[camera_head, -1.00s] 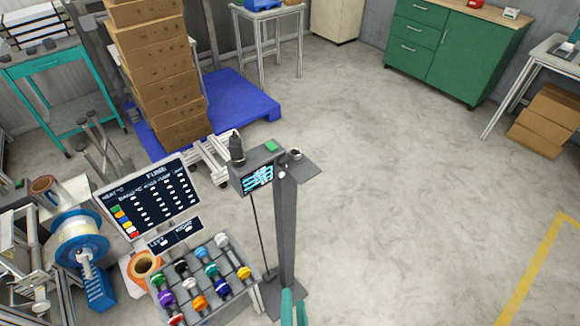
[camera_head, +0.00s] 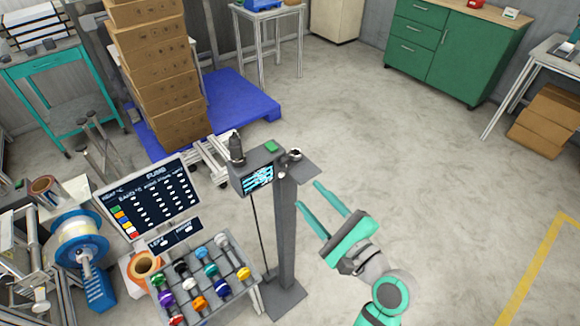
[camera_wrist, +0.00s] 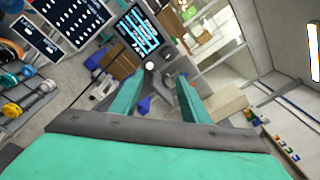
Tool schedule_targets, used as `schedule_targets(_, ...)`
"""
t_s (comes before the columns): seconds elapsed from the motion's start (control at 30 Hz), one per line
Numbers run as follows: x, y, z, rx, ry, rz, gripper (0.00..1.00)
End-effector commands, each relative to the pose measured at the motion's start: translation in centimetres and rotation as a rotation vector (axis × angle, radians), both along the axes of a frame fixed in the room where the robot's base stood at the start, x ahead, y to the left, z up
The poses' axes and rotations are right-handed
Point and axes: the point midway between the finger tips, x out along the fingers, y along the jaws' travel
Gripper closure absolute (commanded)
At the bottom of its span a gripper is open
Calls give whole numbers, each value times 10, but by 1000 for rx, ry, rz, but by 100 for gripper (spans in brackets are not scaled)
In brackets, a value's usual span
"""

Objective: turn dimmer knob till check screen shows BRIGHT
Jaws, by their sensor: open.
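The check screen (camera_head: 258,180) is a small dark panel with cyan marks on a grey box atop a dark post; I cannot read a word on it. It also shows in the wrist view (camera_wrist: 138,32). A small round grey knob (camera_head: 295,154), which looks like the dimmer, sits on the post's top plate, right of the screen. A pale round part (camera_wrist: 150,65) shows below the screen in the wrist view. My gripper (camera_head: 308,196) is open and empty, its teal fingers (camera_wrist: 161,88) pointing toward the post top, apart from the knob.
A sloped rack (camera_head: 240,292) of coloured knobbed pieces stands left of the post, below a large dark chart board (camera_head: 150,198). A black cylinder (camera_head: 236,148) and a green block (camera_head: 271,146) are by the screen box. The floor to the right is clear.

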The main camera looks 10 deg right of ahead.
Motion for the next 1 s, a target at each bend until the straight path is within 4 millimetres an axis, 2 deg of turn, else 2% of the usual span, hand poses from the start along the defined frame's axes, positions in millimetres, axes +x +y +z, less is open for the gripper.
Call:
schedule_targets(0.03, -1, -4, 12, 15, -1, 21, 58)
schedule_targets(0.1, -3, -6, 21, 37, 5, 46, 58)
schedule_targets(0.23, -4, -5, 30, 57, 12, 75, 58)
schedule_targets(0.37, 2, 0, 30, 59, 15, 83, 58)
schedule_targets(0.8, 64, 33, 30, 58, 14, 75, 58)
schedule_targets(1.0, 82, 43, 30, 58, 13, 74, 58)
